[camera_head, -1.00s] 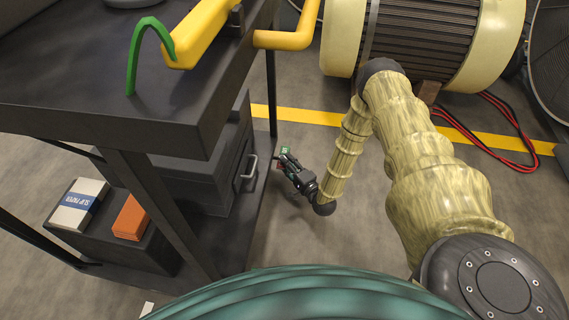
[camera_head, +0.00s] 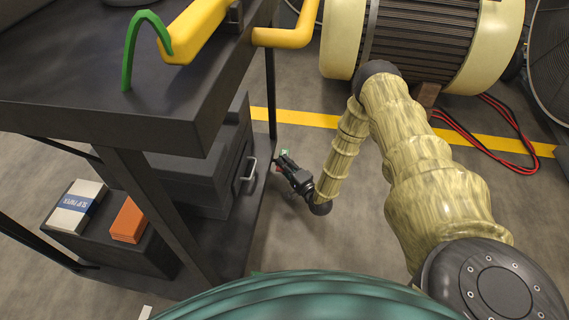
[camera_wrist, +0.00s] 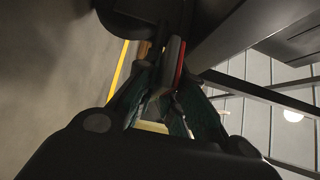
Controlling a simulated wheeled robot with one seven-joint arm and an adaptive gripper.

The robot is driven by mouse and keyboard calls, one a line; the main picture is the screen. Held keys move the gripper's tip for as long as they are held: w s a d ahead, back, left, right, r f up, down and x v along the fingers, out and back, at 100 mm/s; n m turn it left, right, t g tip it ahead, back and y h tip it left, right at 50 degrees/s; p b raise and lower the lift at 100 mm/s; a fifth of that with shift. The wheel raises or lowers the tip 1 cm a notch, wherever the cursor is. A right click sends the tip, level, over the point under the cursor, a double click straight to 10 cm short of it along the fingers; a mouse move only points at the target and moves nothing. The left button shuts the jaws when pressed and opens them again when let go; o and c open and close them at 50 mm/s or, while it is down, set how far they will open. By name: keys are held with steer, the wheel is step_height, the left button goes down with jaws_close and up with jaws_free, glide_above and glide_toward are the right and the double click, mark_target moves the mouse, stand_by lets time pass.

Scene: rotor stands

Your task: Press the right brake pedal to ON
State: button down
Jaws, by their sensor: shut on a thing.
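My gripper (camera_head: 282,161) is low beside the cart's lower right edge, near the floor. In the wrist view its two fingers (camera_wrist: 160,105) are closed in on a narrow grey part with a red edge (camera_wrist: 178,65), which looks like the brake pedal. In the head view a small green patch (camera_head: 284,152) and a bit of red show at the fingertips. The pedal is mostly hidden by the fingers, so I cannot read its position.
The dark cart (camera_head: 185,125) fills the left, with a yellow bar (camera_head: 200,32) and a green hook (camera_head: 130,52) on top. A box (camera_head: 76,206) and an orange block (camera_head: 129,220) lie on its lower level. A cream motor (camera_head: 420,40) stands behind.

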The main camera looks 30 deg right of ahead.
steer(key=shift+f+n+t, duration=0.25)
steer(key=shift+n+t, duration=0.25)
steer(key=shift+n, duration=0.1)
steer(key=shift+n+t+y+b, duration=0.3)
steer(key=shift+n+t+b, duration=0.05)
steer(key=shift+n+t, duration=0.15)
steer(key=shift+r, duration=0.1)
steer(key=c, duration=1.5)
jaws_free()
steer(key=shift+s, duration=0.1)
steer(key=v, duration=1.1)
steer(key=shift+s, duration=0.5)
